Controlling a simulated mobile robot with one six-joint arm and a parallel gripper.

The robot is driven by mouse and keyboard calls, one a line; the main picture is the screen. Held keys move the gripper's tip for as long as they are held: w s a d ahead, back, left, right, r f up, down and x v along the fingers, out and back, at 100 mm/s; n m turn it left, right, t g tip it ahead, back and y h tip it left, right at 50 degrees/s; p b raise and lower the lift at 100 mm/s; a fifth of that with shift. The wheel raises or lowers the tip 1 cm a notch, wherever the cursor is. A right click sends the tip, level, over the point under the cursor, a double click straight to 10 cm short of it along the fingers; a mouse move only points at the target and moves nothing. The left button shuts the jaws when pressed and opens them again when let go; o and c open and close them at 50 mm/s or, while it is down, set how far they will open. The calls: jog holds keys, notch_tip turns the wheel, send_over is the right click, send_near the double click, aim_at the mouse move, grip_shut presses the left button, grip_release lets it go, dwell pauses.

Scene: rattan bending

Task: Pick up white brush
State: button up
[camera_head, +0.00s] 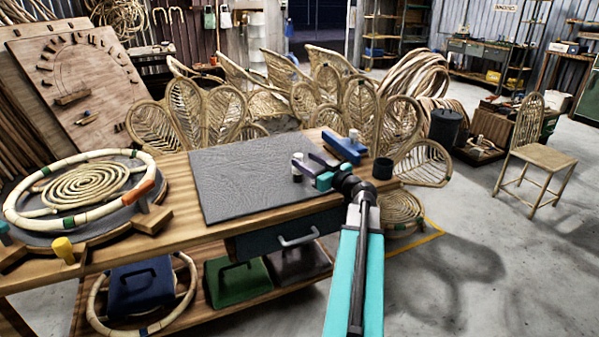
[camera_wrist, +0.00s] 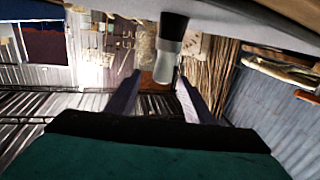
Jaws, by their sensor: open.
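The white brush (camera_head: 297,160) stands upright near the right edge of the grey mat, with a pale upper part and a darker lower part. In the wrist view, which looks upside down, the brush (camera_wrist: 167,62) hangs from the top between the two finger lines. My gripper (camera_head: 309,164) is open, with its dark fingers pointing at the brush from the right. In the wrist view the fingertips (camera_wrist: 159,80) are spread on either side of the brush's pale end. Whether they touch it cannot be told.
The grey mat (camera_head: 245,178) covers the middle of the wooden bench. A round rattan coil (camera_head: 85,190) fills the left end. Woven rattan chair backs (camera_head: 360,110) stand behind.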

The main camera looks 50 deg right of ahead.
jog(key=shift+w+d, duration=0.2)
jog(key=shift+w, duration=1.2)
jog(key=shift+w+d+f+p, duration=0.1)
jog(key=shift+w+p, duration=0.05)
jog(key=shift+w, duration=1.15)
jog(key=shift+w+d+p, duration=0.1)
jog(key=shift+w+p, duration=0.05)
jog(key=shift+w, duration=1.15)
grip_shut()
